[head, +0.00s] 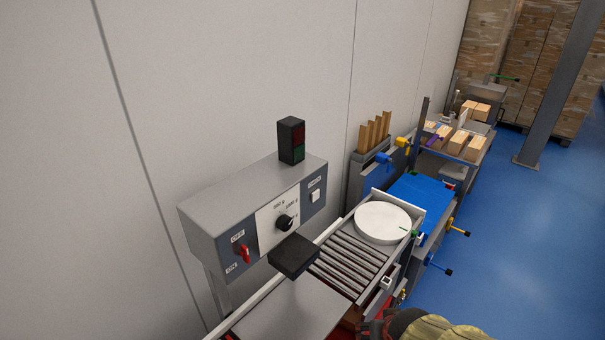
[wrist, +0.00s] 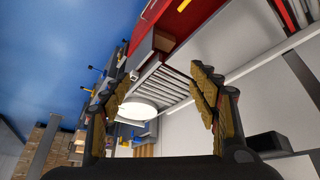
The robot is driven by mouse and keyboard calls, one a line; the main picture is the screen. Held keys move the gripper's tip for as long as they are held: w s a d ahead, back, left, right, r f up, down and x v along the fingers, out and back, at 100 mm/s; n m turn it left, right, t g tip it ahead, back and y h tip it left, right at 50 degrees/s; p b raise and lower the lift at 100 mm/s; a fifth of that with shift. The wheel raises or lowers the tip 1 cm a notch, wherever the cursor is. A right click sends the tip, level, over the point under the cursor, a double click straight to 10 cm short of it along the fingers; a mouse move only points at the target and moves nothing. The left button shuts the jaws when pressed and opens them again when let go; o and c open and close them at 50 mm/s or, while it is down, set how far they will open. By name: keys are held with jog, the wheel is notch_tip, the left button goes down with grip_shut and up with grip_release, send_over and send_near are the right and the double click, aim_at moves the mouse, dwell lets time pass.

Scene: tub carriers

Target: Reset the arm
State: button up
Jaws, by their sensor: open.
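My gripper (wrist: 160,84) is open and empty in the wrist view. Its two fingers with yellowish ridged pads stand wide apart, with the roller conveyor and a white round tub (wrist: 138,109) seen beyond them. In the head view only part of my gripper (head: 428,328) shows, cut off at the bottom edge, in front of the conveyor's near right side. The white round tub (head: 383,222) sits on the far end of the roller conveyor (head: 345,266), clear of my gripper.
A grey control box (head: 255,212) with a red switch, a dial and a red-green lamp (head: 291,140) stands against the wall at left. Blue floor (head: 515,255) is open at right.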

jog(key=s+r+b, duration=0.8)
jog(key=s+r, duration=0.2)
jog(key=shift+s+d+r, duration=0.15)
jog(key=shift+s+r, duration=0.1)
jog(key=shift+r, duration=0.1)
dwell(0.5)
